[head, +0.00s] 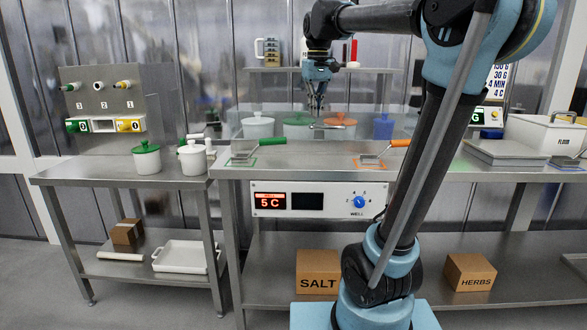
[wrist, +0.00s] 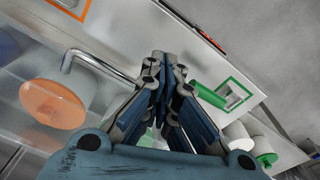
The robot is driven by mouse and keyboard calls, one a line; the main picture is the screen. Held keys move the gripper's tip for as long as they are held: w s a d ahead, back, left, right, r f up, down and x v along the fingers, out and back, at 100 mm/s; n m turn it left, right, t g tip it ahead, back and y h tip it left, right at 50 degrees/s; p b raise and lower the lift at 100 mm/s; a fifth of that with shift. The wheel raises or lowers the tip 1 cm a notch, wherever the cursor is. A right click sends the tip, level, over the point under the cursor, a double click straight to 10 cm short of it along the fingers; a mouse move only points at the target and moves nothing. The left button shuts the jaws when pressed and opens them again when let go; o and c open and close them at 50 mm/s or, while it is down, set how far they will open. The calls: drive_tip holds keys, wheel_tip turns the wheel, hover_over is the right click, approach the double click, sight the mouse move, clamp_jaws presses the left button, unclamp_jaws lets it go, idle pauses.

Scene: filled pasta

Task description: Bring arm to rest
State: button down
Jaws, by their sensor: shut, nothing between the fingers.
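My gripper (head: 317,98) is shut and empty. In the head view it points down in front of the steel table's back part, above the well with lidded pots. In the wrist view the fingers of my gripper (wrist: 165,70) meet near the middle of the picture. My arm rises from its base at the lower right and bends over to the left. An orange lid (wrist: 53,104) lies to the left of the fingers in the wrist view, and a green-framed square (wrist: 236,93) lies to their right.
A metal tap (head: 325,126) stands close to the fingers. White pots with a green lid (head: 298,120) and an orange lid (head: 340,120) sit in the well. A side table at left holds a green-lidded pot (head: 146,158) and a white pot (head: 192,158). A white container (head: 540,133) stands at right.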

drive_tip(key=s+d+f+m, duration=0.1)
drive_tip(key=s+d+f, duration=0.3)
drive_tip(key=s+f, duration=0.4)
drive_tip(key=s+d+f+m+t, duration=0.1)
drive_tip(key=s+d+f, duration=0.3)
drive_tip(key=f, duration=1)
drive_tip(key=s+d+f+m, duration=0.1)
drive_tip(key=s+d+f, duration=0.3)
drive_tip(key=s+f, duration=0.7)
drive_tip(key=shift+s+f+m+t, duration=0.3)
drive_tip(key=shift+s+f+m, duration=0.05)
drive_tip(key=shift+f+m, duration=0.05)
